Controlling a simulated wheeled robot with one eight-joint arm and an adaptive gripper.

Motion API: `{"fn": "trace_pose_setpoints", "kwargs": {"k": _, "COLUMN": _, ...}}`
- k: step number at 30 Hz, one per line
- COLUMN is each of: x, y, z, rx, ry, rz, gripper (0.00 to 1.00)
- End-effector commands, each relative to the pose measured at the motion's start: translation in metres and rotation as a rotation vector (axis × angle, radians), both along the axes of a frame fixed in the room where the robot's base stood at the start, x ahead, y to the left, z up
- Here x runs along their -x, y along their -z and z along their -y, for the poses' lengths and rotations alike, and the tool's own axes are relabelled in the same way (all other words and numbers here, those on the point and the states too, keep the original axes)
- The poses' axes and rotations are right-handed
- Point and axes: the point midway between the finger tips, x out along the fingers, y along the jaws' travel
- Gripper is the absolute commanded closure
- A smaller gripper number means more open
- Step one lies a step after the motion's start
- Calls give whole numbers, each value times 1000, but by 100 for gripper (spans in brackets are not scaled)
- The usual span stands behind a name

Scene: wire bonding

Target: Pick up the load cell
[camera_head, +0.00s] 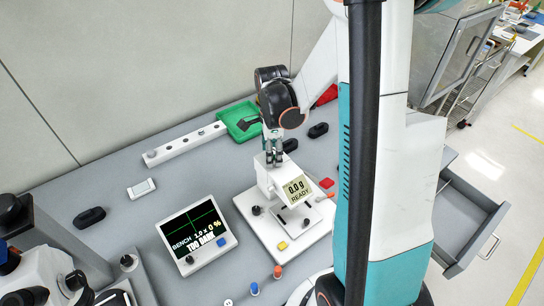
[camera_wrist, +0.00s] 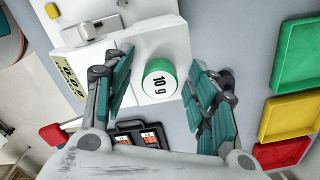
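My gripper (camera_wrist: 162,62) is open, with one finger on each side of the cylinder. A gap shows on the left side; the right finger is very close to it, and I cannot tell if it touches. In the head view my gripper (camera_head: 273,157) points down at the top of the white tester (camera_head: 266,185). The cylinder cannot be made out there.
The tester's display (camera_head: 297,190) reads "0.0 g READY". A bench screen (camera_head: 193,232) reads "TOO DARK". A green tray (camera_head: 240,121) lies behind my gripper. Green, yellow (camera_wrist: 293,117) and red trays line the wrist view's right. A drawer (camera_head: 471,222) stands open at right.

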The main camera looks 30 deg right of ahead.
Motion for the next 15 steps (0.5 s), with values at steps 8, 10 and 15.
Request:
{"fn": "trace_pose_setpoints", "kwargs": {"k": 8, "x": 0, "y": 0, "z": 0, "rx": 0, "ry": 0, "rz": 0, "gripper": 97}}
{"fn": "trace_pose_setpoints", "kwargs": {"k": 10, "x": 0, "y": 0, "z": 0, "rx": 0, "ry": 0, "rz": 0, "gripper": 97}}
{"fn": "trace_pose_setpoints", "kwargs": {"k": 15, "x": 0, "y": -1, "z": 0, "rx": 0, "ry": 0, "rz": 0, "gripper": 97}}
